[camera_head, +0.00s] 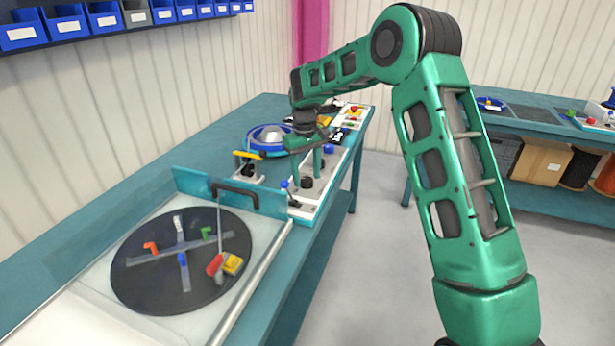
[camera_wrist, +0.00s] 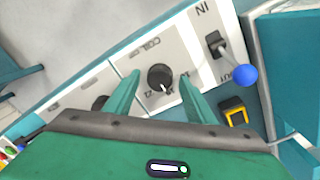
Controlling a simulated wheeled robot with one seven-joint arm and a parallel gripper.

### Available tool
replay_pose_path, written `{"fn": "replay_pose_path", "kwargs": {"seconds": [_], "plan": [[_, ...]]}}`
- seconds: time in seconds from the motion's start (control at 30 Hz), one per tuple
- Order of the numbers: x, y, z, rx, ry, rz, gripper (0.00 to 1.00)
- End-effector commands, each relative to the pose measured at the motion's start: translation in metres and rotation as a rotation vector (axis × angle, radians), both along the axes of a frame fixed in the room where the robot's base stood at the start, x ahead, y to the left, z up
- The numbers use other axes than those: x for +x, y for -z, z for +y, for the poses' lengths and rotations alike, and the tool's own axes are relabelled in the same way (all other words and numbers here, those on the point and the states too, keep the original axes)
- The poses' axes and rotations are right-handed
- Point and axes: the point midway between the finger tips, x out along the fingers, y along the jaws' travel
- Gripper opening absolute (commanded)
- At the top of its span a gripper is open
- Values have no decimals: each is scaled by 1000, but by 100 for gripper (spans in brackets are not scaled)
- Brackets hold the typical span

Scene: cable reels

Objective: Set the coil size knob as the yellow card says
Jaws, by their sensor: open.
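The coil size knob (camera_wrist: 160,76) is a round black knob on a white panel marked "COIL" in the wrist view. A pale mark on it points toward the gripper side of the picture; the numbers beside it are partly covered and not readable. In the head view a black knob (camera_head: 307,182) shows below the fingers. My gripper (camera_wrist: 160,74) is open, with one green finger on each side of the knob; I cannot tell whether they touch it. My gripper also shows in the head view (camera_head: 307,162). I cannot pick out a readable yellow card.
A lever with a blue ball (camera_wrist: 246,75) stands right of the knob, near "IN" and "OUT" marks. A second dark knob (camera_wrist: 100,103) lies to the left. A black turntable (camera_head: 135,285) with coloured pegs is on the bench's near part. A blue reel (camera_head: 256,142) stands behind.

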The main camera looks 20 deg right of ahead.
Motion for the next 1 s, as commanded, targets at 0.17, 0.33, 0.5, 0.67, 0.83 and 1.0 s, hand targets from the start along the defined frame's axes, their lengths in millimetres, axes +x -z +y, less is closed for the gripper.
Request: {"fn": "replay_pose_path", "kwargs": {"seconds": [0.17, 0.33, 0.5, 0.67, 0.83, 1.0], "plan": [[0, 5, 0, 0, 0, -1, 50], [0, 5, 0, 0, 0, -1, 50], [0, 5, 0, 0, 0, -1, 16], [0, 5, -5, 0, 1, -1, 9], [0, 5, -2, -2, 15, -1, 9], [0, 5, -2, -2, 64, -1, 9]]}}
